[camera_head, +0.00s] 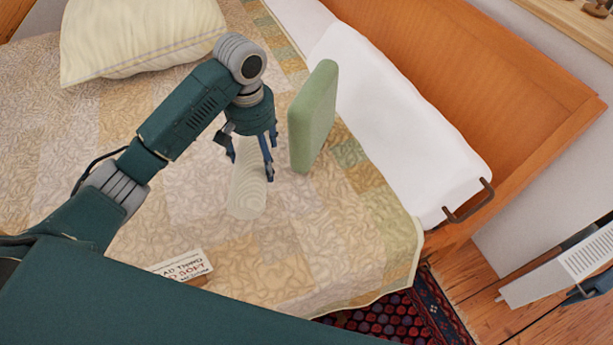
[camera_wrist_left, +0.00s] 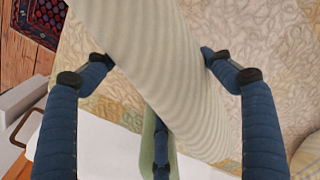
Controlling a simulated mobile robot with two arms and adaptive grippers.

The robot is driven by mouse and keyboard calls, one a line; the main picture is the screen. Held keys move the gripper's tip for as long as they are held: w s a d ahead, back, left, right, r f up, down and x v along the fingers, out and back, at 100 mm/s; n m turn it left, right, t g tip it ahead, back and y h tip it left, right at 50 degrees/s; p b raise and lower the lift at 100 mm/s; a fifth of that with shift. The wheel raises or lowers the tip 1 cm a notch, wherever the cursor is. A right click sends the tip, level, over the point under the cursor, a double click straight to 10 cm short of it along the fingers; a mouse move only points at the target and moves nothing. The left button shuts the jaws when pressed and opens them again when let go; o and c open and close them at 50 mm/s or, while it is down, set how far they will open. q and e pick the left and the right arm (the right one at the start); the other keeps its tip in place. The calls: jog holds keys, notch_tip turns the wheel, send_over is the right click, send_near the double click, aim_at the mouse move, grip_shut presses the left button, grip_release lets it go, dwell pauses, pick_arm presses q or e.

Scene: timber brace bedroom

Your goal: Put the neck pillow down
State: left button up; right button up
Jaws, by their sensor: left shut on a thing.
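The neck pillow, a cream ribbed roll (camera_head: 247,193), is over the patterned bed cover in the head view. It also crosses the left wrist view as a large pale ribbed cylinder (camera_wrist_left: 170,75). My left gripper (camera_head: 247,158) is shut on it, with fingers on both sides of the roll; the wrist view also shows the gripper (camera_wrist_left: 160,62). The upper end of the roll is hidden behind the fingers. I cannot tell whether its lower end touches the bed cover.
A green cushion (camera_head: 313,115) stands upright just right of my left gripper. A cream pillow (camera_head: 140,40) lies at the back left. A printed card (camera_head: 184,267) lies near the bed's front. White bedding (camera_head: 390,110) runs along the wooden board (camera_head: 480,75). The left bed cover has free room.

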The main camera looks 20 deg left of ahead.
pick_arm(q)
notch_tip(320, 180, down, 4)
jog(key=shift+a+f, duration=0.1)
notch_tip(320, 180, down, 11)
jog(key=shift+w+r, duration=0.1)
jog(key=shift+w, duration=0.05)
jog(key=shift+f, duration=2.4)
pick_arm(e)
jog(key=shift+s+d+f, duration=0.2)
jog(key=shift+d+f, duration=0.05)
jog(key=shift+d, duration=0.05)
pick_arm(q)
jog(key=o, duration=1.4)
jog(key=shift+f, duration=0.1)
pick_arm(e)
jog(key=shift+a, duration=0.15)
pick_arm(q)
notch_tip(320, 180, up, 12)
pick_arm(e)
jog(key=shift+w+r, duration=0.1)
jog(key=shift+w, duration=0.05)
pick_arm(q)
jog(key=shift+r, duration=0.2)
